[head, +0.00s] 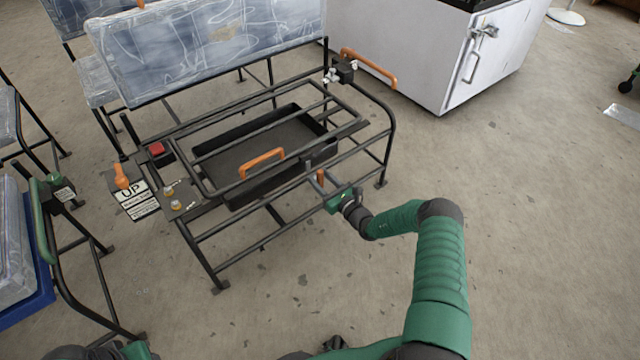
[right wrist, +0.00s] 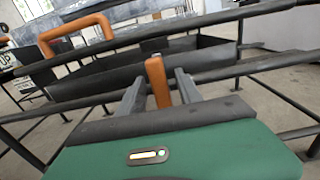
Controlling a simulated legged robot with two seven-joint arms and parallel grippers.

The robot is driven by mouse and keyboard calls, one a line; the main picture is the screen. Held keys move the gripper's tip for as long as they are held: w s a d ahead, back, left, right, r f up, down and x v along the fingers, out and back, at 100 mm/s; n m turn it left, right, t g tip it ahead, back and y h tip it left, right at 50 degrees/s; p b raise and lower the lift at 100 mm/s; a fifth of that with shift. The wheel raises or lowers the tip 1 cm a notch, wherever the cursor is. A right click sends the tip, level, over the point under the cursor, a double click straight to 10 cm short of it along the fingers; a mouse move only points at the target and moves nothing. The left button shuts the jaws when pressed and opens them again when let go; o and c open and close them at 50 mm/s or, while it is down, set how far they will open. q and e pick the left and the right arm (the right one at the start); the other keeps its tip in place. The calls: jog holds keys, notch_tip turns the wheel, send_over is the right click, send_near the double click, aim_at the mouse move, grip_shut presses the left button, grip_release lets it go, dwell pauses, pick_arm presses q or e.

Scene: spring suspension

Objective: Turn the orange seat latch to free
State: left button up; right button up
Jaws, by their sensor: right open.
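The orange seat latch (head: 321,174) is a short upright orange peg at the near right side of the seat frame (head: 255,240). It also shows in the right wrist view (right wrist: 157,82), standing between the two grey fingers. My right gripper (head: 319,183) is open at the frame's near rail, with one finger on each side of the latch. A gap shows between the latch and each finger in the right wrist view. The lower end of the latch is hidden behind the gripper body. My left gripper is not in view.
An orange loop handle (head: 262,161) sits on the frame above a black tray (head: 270,150). An orange lever (head: 121,177) stands at the left by an UP label (head: 138,198). A longer orange bar (head: 368,69) is at the back right. Dark rails surround the gripper.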

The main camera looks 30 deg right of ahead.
jog(key=shift+w+r, duration=0.1)
jog(key=shift+w, duration=0.1)
grip_shut()
jog(key=shift+d, duration=0.1)
dwell(0.4)
jog(key=m, duration=0.2)
jog(key=shift+d+m, duration=0.35)
jog(key=shift+m, duration=0.05)
jog(key=f+m+b, duration=0.1)
jog(key=m, duration=0.4)
jog(key=d+f+m+b, duration=0.1)
jog(key=m, duration=0.4)
jog(key=d+f+m+b, duration=0.1)
jog(key=m, duration=0.4)
jog(key=shift+d+f, duration=0.1)
jog(key=shift+d, duration=0.1)
jog(key=shift+b, duration=0.3)
